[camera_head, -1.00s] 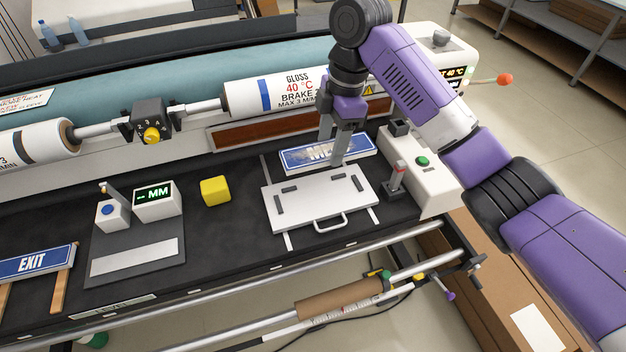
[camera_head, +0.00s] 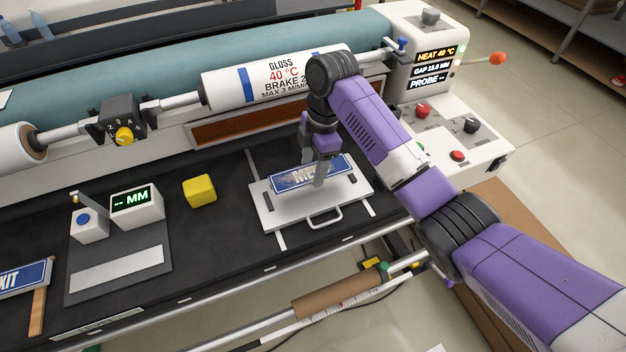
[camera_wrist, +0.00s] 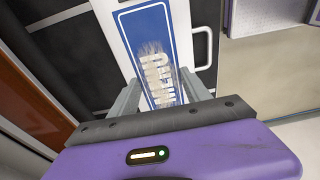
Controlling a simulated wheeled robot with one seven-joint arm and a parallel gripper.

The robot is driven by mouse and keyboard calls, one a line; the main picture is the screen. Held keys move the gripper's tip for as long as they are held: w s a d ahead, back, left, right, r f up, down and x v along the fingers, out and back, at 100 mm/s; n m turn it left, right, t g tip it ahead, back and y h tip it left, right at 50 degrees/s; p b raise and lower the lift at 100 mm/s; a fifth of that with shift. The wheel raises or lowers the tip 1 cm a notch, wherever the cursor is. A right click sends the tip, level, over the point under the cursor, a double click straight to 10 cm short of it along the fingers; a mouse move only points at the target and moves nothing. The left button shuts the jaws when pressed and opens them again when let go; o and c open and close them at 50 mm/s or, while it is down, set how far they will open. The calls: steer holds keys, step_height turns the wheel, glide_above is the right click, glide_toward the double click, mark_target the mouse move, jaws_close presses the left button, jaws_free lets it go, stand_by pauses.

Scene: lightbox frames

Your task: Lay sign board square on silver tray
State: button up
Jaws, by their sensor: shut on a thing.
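The sign board (camera_head: 338,167) is blue with a white border and smudged white lettering. It lies over the silver tray (camera_head: 290,209), a flat pale plate with dark pads and a front handle. In the head view the board's long side runs roughly parallel to the tray's and covers its rear half. My gripper (camera_head: 314,168) is shut on the board from above. In the wrist view the board (camera_wrist: 145,25) is between the fingers (camera_wrist: 160,85), with the tray (camera_wrist: 108,12) showing beside it. I cannot tell whether the board touches the tray.
A yellow block (camera_head: 199,190) and a gauge with an MM display (camera_head: 137,203) stand left of the tray. A control box (camera_head: 470,135) with knobs is at the right, and a white roller (camera_head: 250,84) runs behind. An EXIT sign (camera_head: 22,277) is at far left.

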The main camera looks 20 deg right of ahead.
mark_target(313, 189)
steer(key=shift+f+p, duration=0.3)
steer(key=shift+f, duration=2.4)
steer(key=shift+f, duration=0.2)
steer(key=o, duration=1.6)
steer(key=shift+c, duration=0.2)
steer(key=shift+r, duration=0.1)
steer(key=r, duration=0.4)
steer(key=d+r, duration=0.1)
steer(key=r, duration=0.7)
steer(key=shift+d+r+b, duration=0.1)
steer(key=shift+d+b, duration=0.2)
steer(key=shift+d, duration=0.1)
steer(key=shift+s, duration=0.1)
